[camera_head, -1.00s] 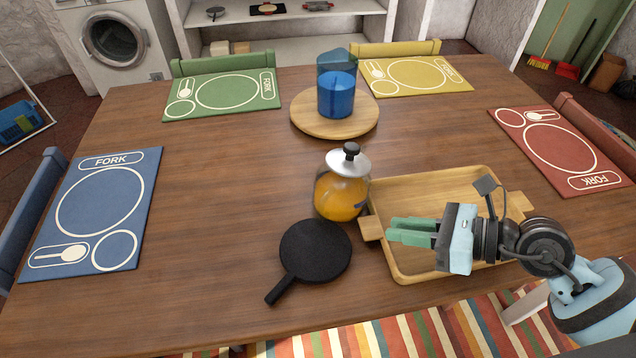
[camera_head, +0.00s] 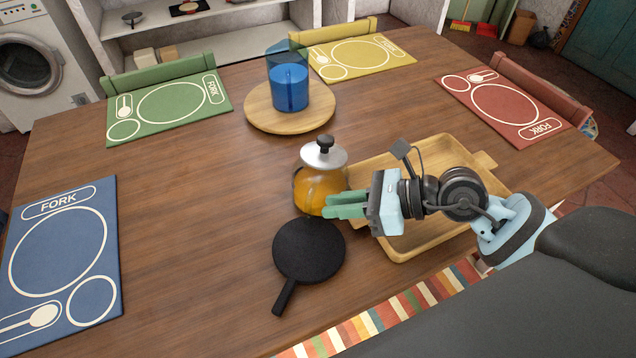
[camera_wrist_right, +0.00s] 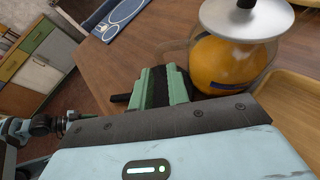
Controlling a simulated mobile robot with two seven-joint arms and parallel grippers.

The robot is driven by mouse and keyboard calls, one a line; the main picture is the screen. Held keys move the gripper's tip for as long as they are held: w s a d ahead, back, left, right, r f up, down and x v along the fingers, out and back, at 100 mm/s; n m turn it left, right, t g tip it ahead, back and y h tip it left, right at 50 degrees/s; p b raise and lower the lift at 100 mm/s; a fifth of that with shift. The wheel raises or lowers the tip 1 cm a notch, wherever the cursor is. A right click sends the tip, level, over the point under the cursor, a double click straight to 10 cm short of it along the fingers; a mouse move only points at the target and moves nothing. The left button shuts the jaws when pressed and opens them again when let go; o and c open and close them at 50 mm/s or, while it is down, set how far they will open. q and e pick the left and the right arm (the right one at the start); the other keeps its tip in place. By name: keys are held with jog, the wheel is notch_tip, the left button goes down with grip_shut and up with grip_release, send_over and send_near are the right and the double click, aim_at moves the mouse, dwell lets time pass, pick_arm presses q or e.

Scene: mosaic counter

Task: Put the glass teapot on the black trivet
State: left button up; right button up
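The glass teapot (camera_head: 318,190) stands upright on the table, with orange contents, a silver lid and a black knob. It also shows in the right wrist view (camera_wrist_right: 228,62), just right of the fingers. The black trivet (camera_head: 308,250), round with a handle, lies flat in front of the teapot; in the wrist view it is mostly hidden behind the fingers, its handle (camera_wrist_right: 120,98) sticking out left. My right gripper (camera_head: 330,205) is open and empty, its green fingers overlapping the teapot's lower right side in the head view. I cannot tell whether they touch it. My left gripper is out of view.
A wooden tray (camera_head: 440,150) lies under and behind my right arm, next to the teapot. A blue pitcher (camera_head: 288,85) stands on a round wooden board (camera_head: 262,118) farther back. Placemats (camera_head: 62,245) line the table edges. The table left of the trivet is clear.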

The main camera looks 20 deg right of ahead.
aim_at(307, 208)
jog(key=shift+p+x, duration=0.35)
jog(key=shift+x, duration=2.8)
grip_shut()
jog(key=shift+r, duration=0.1)
jog(key=shift+w+r, duration=0.1)
